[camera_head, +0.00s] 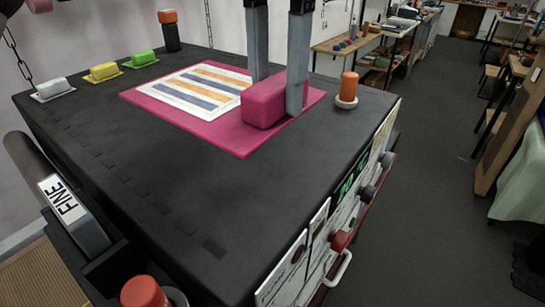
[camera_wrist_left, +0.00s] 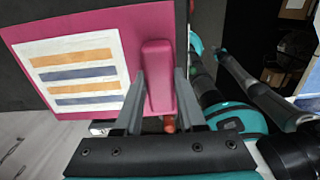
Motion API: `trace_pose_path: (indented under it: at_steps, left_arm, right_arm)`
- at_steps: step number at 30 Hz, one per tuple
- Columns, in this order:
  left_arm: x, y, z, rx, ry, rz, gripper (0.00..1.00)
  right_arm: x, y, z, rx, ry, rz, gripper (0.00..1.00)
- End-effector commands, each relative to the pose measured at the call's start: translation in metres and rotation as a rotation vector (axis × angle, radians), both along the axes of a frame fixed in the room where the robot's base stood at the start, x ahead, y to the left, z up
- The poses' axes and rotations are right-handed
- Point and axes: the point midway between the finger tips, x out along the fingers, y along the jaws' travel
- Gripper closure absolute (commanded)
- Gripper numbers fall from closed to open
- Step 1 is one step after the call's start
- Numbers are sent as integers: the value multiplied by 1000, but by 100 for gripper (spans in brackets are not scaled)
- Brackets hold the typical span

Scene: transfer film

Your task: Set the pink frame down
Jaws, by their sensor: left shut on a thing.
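The pink frame (camera_head: 228,136) is a flat plate with a raised pink block handle (camera_head: 264,104) at its right side. It lies level over the dark worktop (camera_head: 130,165); I cannot tell whether it touches the surface or hovers slightly. A white sheet (camera_head: 185,97) with orange and blue stripes shows within it. My left gripper (camera_head: 279,96) comes down from above and is shut on the handle, one finger on each side. The wrist view also shows the frame (camera_wrist_left: 90,22), the handle (camera_wrist_left: 157,72) and both fingers (camera_wrist_left: 158,100). My right gripper is not in view.
Yellow (camera_head: 103,72), green (camera_head: 140,59) and white (camera_head: 52,88) blocks sit along the back left edge. An orange-topped cylinder (camera_head: 348,87) stands at the right edge. A panel with knobs (camera_head: 335,235) fronts the worktop. The front middle is clear.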

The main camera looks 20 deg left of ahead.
Motion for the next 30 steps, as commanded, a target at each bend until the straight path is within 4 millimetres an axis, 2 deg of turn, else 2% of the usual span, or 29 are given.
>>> trace_pose_path:
  at_steps: [3,6,14,19,23,30]
  left_arm:
    - [-1,1,-33,2,3,-2,100]
    - [0,1,-53,2,2,-1,100]
    - [0,0,-78,1,0,0,100]
    - [0,0,-104,1,2,0,100]
    - [0,0,-115,-1,0,0,100]
    - [0,0,-115,-2,-2,0,100]
  right_arm:
    - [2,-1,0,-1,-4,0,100]
    - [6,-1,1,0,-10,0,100]
    - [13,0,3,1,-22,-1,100]
    - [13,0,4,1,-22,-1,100]
    - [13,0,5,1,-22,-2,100]
    - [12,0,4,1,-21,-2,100]
